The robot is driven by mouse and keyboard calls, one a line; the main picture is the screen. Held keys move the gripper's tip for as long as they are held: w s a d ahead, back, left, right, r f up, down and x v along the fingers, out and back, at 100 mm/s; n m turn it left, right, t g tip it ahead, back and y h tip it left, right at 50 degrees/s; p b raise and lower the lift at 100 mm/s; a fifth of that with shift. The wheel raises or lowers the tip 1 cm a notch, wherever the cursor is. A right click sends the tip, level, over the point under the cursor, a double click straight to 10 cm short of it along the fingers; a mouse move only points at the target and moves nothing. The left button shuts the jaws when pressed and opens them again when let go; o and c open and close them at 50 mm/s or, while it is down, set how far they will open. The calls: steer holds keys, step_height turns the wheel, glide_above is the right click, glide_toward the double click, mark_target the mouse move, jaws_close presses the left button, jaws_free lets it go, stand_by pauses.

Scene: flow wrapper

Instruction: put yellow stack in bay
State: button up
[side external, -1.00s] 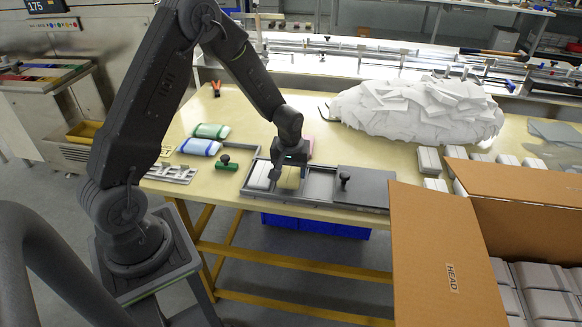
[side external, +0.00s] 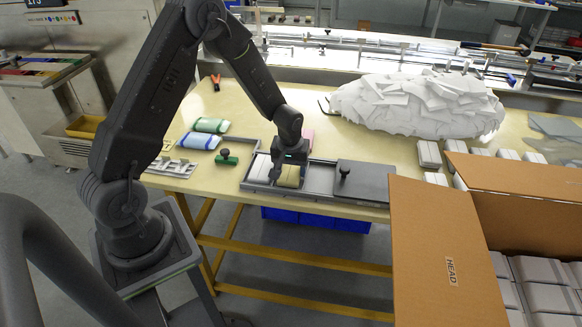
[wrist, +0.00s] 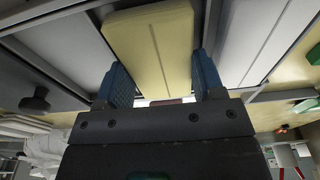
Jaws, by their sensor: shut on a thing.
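The yellow stack (side external: 290,176) sits in the dark tray (side external: 318,190) in the side external view, in the slot beside the white stack (side external: 260,169). My gripper (side external: 289,172) is down at the yellow stack. In the wrist view the yellow stack (wrist: 153,45) lies between the two blue fingers of my gripper (wrist: 160,88), which is shut on it. The white stack also shows in the wrist view (wrist: 262,40), beside the yellow one. The bottom of the yellow stack is hidden by the tray walls.
A grey lid with a black knob (side external: 366,180) covers the right of the tray. Green and blue packs (side external: 204,134) and a green-based knob (side external: 226,158) lie to the left. A white paper heap (side external: 420,107) stands behind, and an open cardboard box (side external: 445,255) stands front right.

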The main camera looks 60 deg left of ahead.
steer(key=shift+f, duration=0.1)
stand_by(0.3)
steer(key=o, duration=0.8)
steer(key=shift+c, duration=0.2)
steer(key=c, duration=0.3)
steer(key=shift+o, duration=0.7)
steer(key=shift+r, duration=0.4)
steer(key=o, duration=0.3)
steer(key=shift+r, duration=3.6)
